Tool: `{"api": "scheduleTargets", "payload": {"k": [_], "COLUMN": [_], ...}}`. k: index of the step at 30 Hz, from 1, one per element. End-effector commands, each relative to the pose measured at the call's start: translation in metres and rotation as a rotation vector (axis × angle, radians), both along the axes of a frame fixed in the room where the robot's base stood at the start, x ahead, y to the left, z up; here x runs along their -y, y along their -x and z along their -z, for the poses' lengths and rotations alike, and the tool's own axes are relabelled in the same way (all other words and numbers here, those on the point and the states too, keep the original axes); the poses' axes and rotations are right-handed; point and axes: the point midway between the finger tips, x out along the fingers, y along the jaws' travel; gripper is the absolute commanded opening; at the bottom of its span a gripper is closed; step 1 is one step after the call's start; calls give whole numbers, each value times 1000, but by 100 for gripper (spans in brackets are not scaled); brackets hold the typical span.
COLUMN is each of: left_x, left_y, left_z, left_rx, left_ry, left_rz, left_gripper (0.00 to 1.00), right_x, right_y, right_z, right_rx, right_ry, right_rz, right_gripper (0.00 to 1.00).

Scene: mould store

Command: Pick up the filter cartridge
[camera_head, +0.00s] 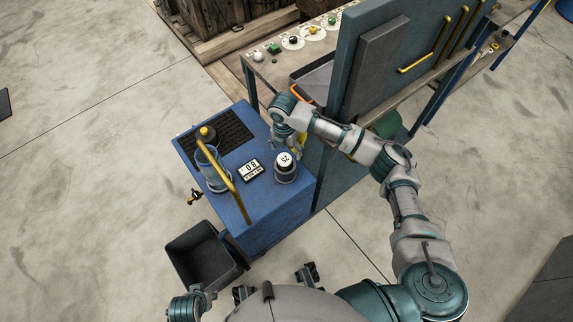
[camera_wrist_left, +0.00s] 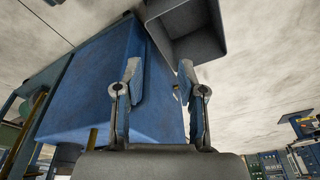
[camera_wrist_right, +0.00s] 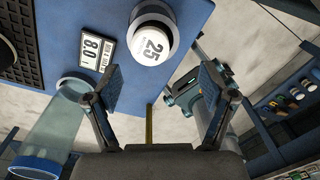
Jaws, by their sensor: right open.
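A white-topped round piece marked 25, which I take for the filter cartridge (camera_head: 284,160), stands upright on the blue cabinet (camera_head: 265,205) near its right edge. In the head view its lower part is in a grey ring. It also shows in the right wrist view (camera_wrist_right: 152,36), ahead of the fingers. My right gripper (camera_head: 286,134) is just behind the cartridge; in its wrist view the jaws (camera_wrist_right: 160,78) are apart and empty. My left gripper (camera_head: 207,294) is low in front of the cabinet, at bottom left; its wrist view shows the jaws (camera_wrist_left: 160,72) apart and empty.
A small sign reading 80 (camera_head: 252,170), a clear blue tube (camera_head: 211,170) and a black mat (camera_head: 232,133) share the cabinet top. A dark bin (camera_head: 203,253) stands on the floor; a bench (camera_head: 262,68) is behind.

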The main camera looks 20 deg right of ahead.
Motion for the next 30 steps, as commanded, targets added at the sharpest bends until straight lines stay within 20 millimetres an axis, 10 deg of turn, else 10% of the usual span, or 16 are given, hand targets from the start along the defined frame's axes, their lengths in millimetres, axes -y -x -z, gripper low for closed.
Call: {"api": "scheduleTargets", "payload": {"k": [18,28,30], "left_x": [22,22,21], "left_y": [-61,-69,-69], "left_z": [-11,-15,-14], "left_rx": [300,348,347], "left_ry": [65,79,79], "left_rz": [21,23,23], "left_gripper": [40,40,40], "right_x": [3,-1,-1], "right_y": [-5,-5,-5], "right_z": [72,76,76], "right_rx": [-2,2,2], "right_ry": [-3,1,1], "right_rz": [0,1,1], "right_gripper": [83,83,68]}}
